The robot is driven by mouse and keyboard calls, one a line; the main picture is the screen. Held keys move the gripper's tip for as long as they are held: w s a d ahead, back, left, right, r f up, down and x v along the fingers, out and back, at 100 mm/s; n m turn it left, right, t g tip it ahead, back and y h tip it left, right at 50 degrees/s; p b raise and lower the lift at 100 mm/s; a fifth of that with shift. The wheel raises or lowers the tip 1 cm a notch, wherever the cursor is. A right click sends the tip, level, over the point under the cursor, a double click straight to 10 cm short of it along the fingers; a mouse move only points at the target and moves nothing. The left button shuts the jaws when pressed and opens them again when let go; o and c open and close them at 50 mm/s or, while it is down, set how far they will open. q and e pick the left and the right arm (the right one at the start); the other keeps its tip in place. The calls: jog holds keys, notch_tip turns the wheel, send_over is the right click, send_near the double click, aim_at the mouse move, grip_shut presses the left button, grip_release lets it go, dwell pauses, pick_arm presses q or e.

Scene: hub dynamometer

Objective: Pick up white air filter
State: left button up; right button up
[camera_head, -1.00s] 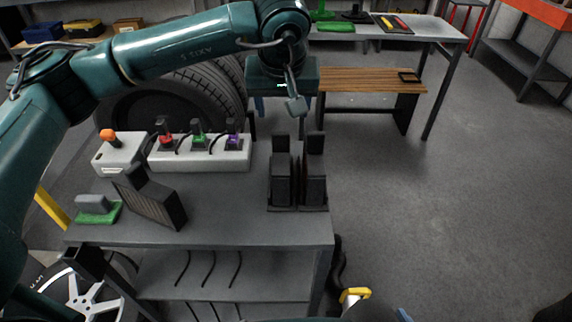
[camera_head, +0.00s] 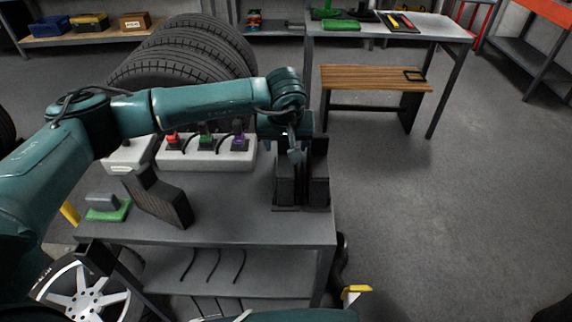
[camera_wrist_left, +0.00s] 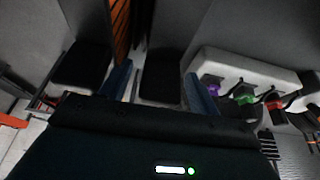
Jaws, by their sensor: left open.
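No filter with a clearly white face shows. Two upright dark filter-like blocks stand side by side in a black holder (camera_head: 288,208) at the right end of the grey cart top: a left block (camera_head: 286,183) and a right block (camera_head: 318,178). My left gripper (camera_head: 284,146) is over the left block, pointing down and open. In the left wrist view its blue fingers (camera_wrist_left: 158,88) are apart, with a black block (camera_wrist_left: 160,72) between them; whether they touch it I cannot tell. Another dark block (camera_wrist_left: 82,66) stands to its left. My right gripper is not in view.
A dark pleated filter (camera_head: 165,205) leans on the cart's left side beside a green-based grey block (camera_head: 108,208). A white box with coloured switches (camera_head: 205,154) stands behind. Tyres (camera_head: 185,55) and a wooden bench (camera_head: 370,78) are beyond. The floor at right is clear.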

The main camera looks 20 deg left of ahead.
pick_arm(q)
jog(key=shift+c, duration=0.5)
grip_shut()
